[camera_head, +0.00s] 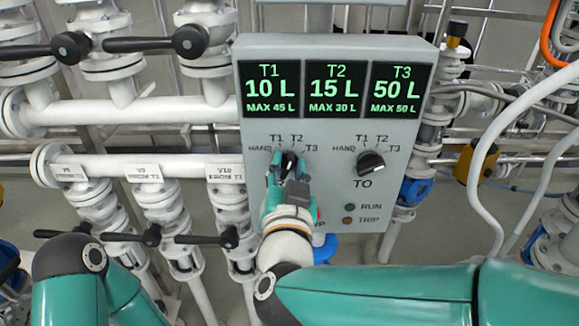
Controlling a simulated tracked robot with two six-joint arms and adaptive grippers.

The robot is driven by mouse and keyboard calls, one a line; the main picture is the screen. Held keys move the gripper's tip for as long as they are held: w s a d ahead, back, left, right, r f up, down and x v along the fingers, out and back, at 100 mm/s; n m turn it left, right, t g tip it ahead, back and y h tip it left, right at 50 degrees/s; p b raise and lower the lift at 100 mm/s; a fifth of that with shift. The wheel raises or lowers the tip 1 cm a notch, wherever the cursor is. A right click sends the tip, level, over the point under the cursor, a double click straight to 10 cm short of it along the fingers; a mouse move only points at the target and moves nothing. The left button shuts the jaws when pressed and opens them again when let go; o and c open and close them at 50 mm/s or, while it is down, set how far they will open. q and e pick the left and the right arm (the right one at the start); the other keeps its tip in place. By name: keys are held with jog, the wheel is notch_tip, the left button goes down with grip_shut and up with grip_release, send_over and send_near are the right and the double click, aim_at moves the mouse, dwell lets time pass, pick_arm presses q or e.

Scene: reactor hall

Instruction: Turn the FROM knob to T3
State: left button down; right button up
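The grey control panel (335,225) shows T1 10 L, T2 15 L and T3 50 L on its displays. The dark FROM knob (289,158) is at the panel's lower left, under the marks HAND, T1, T2 and T3. My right gripper (287,170) is at this knob and covers much of it and the label below. Whether its fingers grip the knob is unclear, as is where the knob points. The TO knob (371,163) is to the right, uncovered. My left gripper is out of view; only my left arm shows at the lower left.
White pipes (130,112) and valves with black handles (190,41) fill the left side. RUN and TRIP lamps (348,220) sit low on the panel. Cables and a yellow fitting (476,163) are at the right.

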grip_shut()
jog(key=shift+d, duration=0.1)
jog(key=shift+f+m+b, duration=0.15)
jog(key=shift+m+b, duration=0.25)
jog(key=shift+b, duration=0.2)
jog(key=m+b, duration=0.2)
jog(key=b, duration=0.1)
jog(key=shift+f+m, duration=0.2)
jog(key=shift+m, duration=0.2)
jog(key=m+b, duration=0.2)
jog(key=shift+m+b, duration=0.35)
jog(key=shift+m, duration=0.05)
jog(key=shift+m+b, duration=0.6)
jog(key=shift+m, duration=0.2)
jog(key=shift+r, duration=0.1)
